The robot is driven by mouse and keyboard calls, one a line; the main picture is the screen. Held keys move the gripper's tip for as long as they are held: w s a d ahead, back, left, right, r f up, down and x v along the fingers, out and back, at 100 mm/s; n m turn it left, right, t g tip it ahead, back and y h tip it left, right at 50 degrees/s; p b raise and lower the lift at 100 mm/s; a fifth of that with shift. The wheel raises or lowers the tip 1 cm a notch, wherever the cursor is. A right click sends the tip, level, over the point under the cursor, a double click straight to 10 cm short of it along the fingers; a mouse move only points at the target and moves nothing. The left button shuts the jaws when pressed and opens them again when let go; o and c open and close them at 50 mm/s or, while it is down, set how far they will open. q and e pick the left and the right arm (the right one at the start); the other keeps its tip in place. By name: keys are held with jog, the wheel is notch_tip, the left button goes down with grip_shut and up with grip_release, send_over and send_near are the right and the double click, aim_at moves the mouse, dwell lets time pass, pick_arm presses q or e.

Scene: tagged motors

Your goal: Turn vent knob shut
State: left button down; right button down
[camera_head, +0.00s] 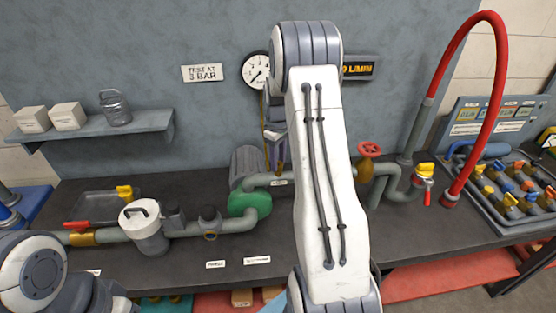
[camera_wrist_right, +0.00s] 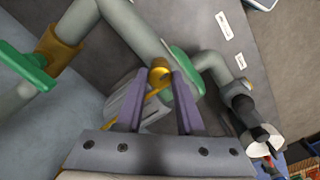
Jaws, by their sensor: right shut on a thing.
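My right gripper (camera_head: 275,168) reaches down behind my own arm in the head view, over the pipe beside the grey motor. In the right wrist view its two purple fingers (camera_wrist_right: 163,82) are close around a small round brass knob (camera_wrist_right: 160,70), with the knob between the fingertips. The knob sits against a grey-green pipe (camera_wrist_right: 135,35). I cannot see the knob in the head view, and its turn position is not clear. My left arm shows at the lower left of the head view, but its gripper does not show.
The green pump casing (camera_head: 249,204) and grey motor (camera_head: 247,163) stand close by. A gauge (camera_head: 256,70) hangs on the wall. A red handwheel (camera_head: 369,149) and a yellow-topped valve with a red lever (camera_head: 425,172) stand right. The dark bench front has free room.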

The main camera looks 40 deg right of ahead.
jog(key=shift+m, duration=0.3)
jog(key=c, duration=0.5)
grip_release()
notch_tip(320, 180, up, 11)
jog(key=shift+f+b, duration=0.2)
jog(key=shift+b, duration=0.9)
